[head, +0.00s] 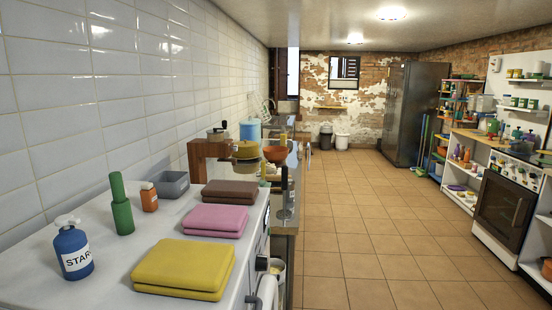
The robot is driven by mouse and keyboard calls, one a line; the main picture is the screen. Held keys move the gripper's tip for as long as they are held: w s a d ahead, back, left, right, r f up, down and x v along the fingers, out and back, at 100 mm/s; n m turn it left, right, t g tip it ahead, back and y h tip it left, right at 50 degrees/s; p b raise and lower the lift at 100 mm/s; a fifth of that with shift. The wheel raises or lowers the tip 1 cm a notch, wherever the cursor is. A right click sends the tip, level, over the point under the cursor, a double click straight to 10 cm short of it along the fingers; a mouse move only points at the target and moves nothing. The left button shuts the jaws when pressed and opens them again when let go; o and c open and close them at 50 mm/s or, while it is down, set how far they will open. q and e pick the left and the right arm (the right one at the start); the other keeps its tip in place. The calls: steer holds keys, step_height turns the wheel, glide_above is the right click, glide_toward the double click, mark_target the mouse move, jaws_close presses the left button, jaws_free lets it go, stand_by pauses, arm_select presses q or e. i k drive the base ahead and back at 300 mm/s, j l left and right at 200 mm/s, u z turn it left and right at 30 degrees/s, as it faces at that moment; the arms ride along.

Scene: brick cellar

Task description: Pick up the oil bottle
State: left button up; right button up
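No bottle in the head view can be surely told as the oil bottle. A green upright container with a tall narrower top (122,205) stands on the near white counter at the left, without a readable label. A slim yellow object (283,139) is far off along the counter and too small to make out. On the shelves at the right, several small bottles and jars are also too small to identify. Neither of my grippers is in view.
The white counter (110,280) holds a blue starch bottle (72,250), an orange-brown bottle (149,197), a grey bin (171,184) and yellow (184,267), pink (215,221) and brown (230,190) folded cloths. An oven (502,210) stands right. The tiled floor (360,240) between is clear.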

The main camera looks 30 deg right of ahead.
mark_target(283, 133)
steer(key=l+u, duration=0.1)
steer(key=l, duration=1.4)
steer(key=i+l+u, duration=0.1)
steer(key=l, duration=0.5)
steer(key=i+l+u, duration=0.1)
steer(key=l, duration=0.5)
steer(key=i+l+u, duration=0.15)
steer(key=l, duration=0.45)
steer(key=i+l+u, duration=0.1)
steer(key=l, duration=0.5)
